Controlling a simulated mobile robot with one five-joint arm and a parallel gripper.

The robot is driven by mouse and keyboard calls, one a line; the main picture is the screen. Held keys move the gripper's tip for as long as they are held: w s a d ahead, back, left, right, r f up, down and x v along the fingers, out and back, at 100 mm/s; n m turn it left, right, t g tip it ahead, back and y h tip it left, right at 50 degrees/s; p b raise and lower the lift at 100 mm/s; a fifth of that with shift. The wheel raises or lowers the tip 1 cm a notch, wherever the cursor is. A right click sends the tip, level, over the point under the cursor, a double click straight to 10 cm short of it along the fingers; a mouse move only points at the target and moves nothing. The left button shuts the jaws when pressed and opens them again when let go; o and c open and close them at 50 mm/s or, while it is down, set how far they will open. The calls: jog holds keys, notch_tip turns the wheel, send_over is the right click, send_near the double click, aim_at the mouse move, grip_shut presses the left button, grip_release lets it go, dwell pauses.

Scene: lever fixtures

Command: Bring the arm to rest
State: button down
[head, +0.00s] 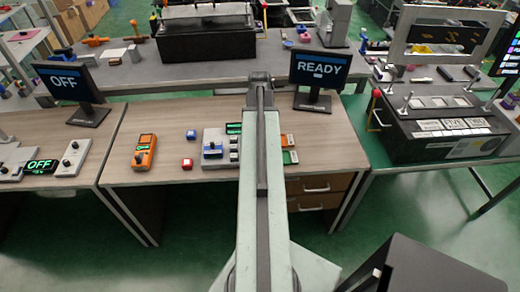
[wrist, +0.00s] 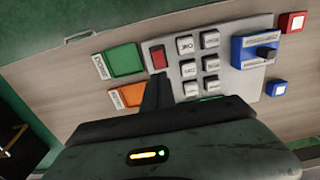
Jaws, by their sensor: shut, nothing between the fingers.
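My arm (head: 262,190) stretches forward over the middle of the wooden desk in the head view and hides part of a grey control panel (head: 208,135). My gripper (wrist: 157,82) shows in the wrist view as dark, closed fingers with nothing between them. Its tips appear just below a red switch (wrist: 158,58) on the grey panel; I cannot tell whether they touch. The panel also carries several light push buttons (wrist: 188,67) and a blue slider block with a dark knob (wrist: 250,52). My gripper's tips are hidden in the head view.
An orange handheld box (head: 145,152), a red button box (head: 187,164) and a blue one (head: 191,134) lie left of the arm.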

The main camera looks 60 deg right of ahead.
jog(key=shift+w, duration=0.1)
dwell(0.3)
jog(key=w+a+n, duration=0.6)
jog(key=w+a, duration=1.3)
jog(key=a, duration=0.3)
jog(key=w+a+n, duration=0.2)
jog(key=a+n, duration=0.3)
jog(key=a, duration=2.3)
jog(key=shift+w, duration=0.3)
